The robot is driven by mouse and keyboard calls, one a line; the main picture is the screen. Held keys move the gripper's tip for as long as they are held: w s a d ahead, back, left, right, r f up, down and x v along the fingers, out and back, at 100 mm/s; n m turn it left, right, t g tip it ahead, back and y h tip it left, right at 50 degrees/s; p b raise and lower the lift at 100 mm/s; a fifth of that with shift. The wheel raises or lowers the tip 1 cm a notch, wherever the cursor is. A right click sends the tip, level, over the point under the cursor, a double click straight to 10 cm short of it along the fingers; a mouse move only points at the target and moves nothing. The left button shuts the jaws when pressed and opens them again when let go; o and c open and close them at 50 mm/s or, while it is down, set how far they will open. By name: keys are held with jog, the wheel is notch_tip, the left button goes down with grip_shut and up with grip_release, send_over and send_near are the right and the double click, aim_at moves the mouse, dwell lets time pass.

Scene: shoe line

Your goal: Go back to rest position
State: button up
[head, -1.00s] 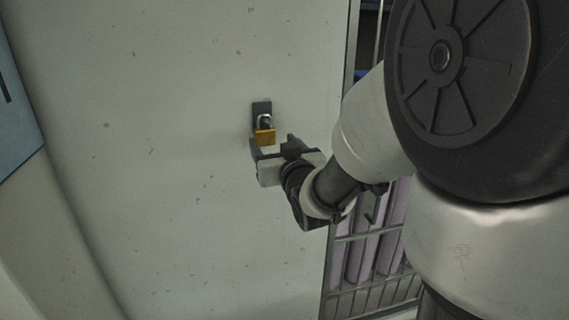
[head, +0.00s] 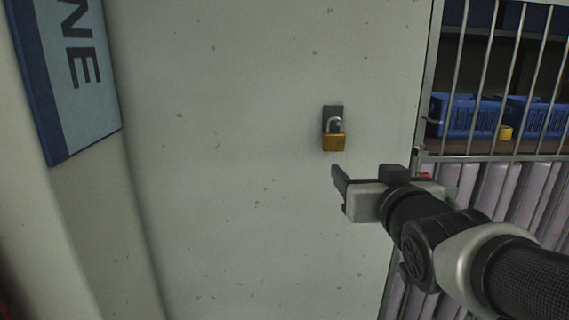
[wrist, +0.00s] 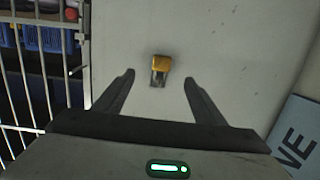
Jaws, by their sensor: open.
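My gripper (head: 372,172) is open and empty in front of a pale wall panel, below and to the right of a brass padlock (head: 333,141) in the head view. The padlock hangs by its shackle from a dark hasp (head: 331,112) on the panel. In the wrist view the padlock (wrist: 161,63) shows ahead, between and beyond the two spread fingers of the gripper (wrist: 158,84). The fingers are apart from the padlock.
A barred metal rack (head: 480,157) stands at the right, with blue crates (head: 468,116) and a small yellow item (head: 505,132) behind the bars. A blue sign (head: 75,75) hangs at the left. The panel (head: 230,200) left of my gripper is clear.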

jog(key=s+a+f+g, duration=0.1)
jog(key=s+f+g, duration=1.05)
jog(key=s, duration=0.55)
notch_tip(320, 180, up, 12)
jog(key=p, duration=1.3)
jog(key=shift+s+a+t+h+p, duration=0.2)
jog(key=shift+s+t+h+p, duration=0.1)
jog(key=shift+s+t+p, duration=0.1)
jog(key=shift+f, duration=0.1)
